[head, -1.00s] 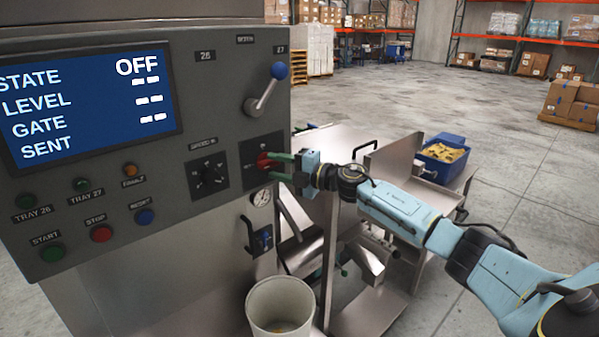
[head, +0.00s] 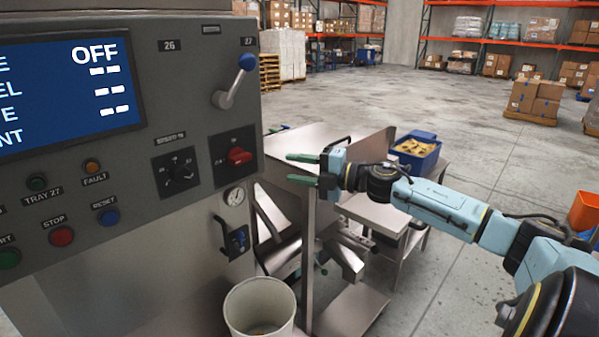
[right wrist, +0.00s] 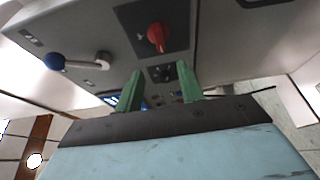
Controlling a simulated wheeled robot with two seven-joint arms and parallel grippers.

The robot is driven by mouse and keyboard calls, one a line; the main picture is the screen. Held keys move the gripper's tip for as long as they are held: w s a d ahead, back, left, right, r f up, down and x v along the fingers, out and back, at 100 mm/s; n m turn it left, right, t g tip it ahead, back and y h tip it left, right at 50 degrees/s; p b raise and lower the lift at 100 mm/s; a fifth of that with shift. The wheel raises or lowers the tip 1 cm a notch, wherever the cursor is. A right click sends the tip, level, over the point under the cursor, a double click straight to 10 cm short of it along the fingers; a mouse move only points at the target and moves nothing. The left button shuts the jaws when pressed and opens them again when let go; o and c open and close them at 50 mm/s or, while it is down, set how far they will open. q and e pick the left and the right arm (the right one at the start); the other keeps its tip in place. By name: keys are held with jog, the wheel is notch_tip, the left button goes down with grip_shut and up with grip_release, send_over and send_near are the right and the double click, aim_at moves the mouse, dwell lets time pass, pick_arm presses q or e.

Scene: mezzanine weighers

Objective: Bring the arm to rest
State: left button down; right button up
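My right gripper (head: 302,170) is open and empty, its two green fingers apart and pointing left at the control panel (head: 120,205). It stands clear of the red rotary switch (head: 239,156), with a gap between. In the right wrist view the green fingers (right wrist: 160,90) are spread with nothing between them, and the red switch (right wrist: 157,36) shows beyond them. The panel screen (head: 66,93) reads OFF at the top, with dashes below. My left gripper is in neither view.
A lever with a blue knob (head: 247,62) sticks out of the panel. A white bucket (head: 260,306) stands below. Steel tables (head: 375,208) and a blue bin (head: 415,160) with yellowish contents are behind my right arm. Open concrete floor lies beyond.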

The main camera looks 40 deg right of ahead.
jog(key=shift+s, duration=0.1)
dwell(0.6)
